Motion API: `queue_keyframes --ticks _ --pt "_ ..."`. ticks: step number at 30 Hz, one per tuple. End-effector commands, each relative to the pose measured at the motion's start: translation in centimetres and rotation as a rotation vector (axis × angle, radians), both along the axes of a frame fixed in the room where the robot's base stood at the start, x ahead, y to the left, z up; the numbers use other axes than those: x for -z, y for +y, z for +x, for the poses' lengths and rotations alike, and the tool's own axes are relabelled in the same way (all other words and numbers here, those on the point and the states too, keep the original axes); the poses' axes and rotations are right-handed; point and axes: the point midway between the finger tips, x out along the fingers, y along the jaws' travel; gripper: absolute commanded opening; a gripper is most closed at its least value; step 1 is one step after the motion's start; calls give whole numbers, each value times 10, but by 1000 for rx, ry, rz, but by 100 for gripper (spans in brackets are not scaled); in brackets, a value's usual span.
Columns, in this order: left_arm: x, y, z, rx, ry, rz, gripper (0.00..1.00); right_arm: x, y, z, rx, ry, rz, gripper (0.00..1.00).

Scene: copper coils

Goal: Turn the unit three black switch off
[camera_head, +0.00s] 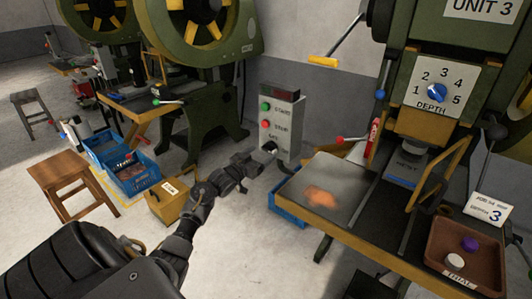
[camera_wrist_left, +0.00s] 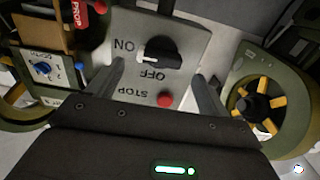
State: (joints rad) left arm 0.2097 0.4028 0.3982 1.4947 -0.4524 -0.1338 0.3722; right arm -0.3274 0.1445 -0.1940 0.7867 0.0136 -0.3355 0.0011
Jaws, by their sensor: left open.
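The grey control box (camera_head: 283,110) labelled for unit three stands left of the Unit 3 press, with a green START button, a red STOP button and a black switch (camera_head: 269,147) at its lower end. In the left wrist view the panel shows upside down. The black switch (camera_wrist_left: 163,53) has a pale mark on its left side, toward the word ON; OFF is printed just below it. My left gripper (camera_head: 256,160) is open in front of the switch. In the wrist view its fingers (camera_wrist_left: 161,72) lie either side of the switch, apart from it as far as I can tell.
The red STOP button (camera_wrist_left: 165,100) shows between the fingers. The Unit 3 press (camera_head: 440,40) and its worktable (camera_head: 330,200) stand close on the right. A brown tray (camera_head: 435,255) sits on that table. Blue crates (camera_head: 130,165) and a wooden stool (camera_head: 60,170) are at left.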

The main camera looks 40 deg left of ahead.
Motion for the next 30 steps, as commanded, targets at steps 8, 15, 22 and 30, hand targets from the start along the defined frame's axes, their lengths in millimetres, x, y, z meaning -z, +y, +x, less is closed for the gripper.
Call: queue_keyframes --ticks 8,15,22,30 --pt "0 0 30 2 0 -1 79 0 2 2 2 2 1 36" --pt "0 -1 34 3 0 0 79 -1 4 5 2 -4 4 36" --pt "0 -1 33 3 0 0 61 -1 3 5 1 -3 4 36" --pt "1 -3 33 3 1 -1 34 -1 3 3 2 -2 3 36"
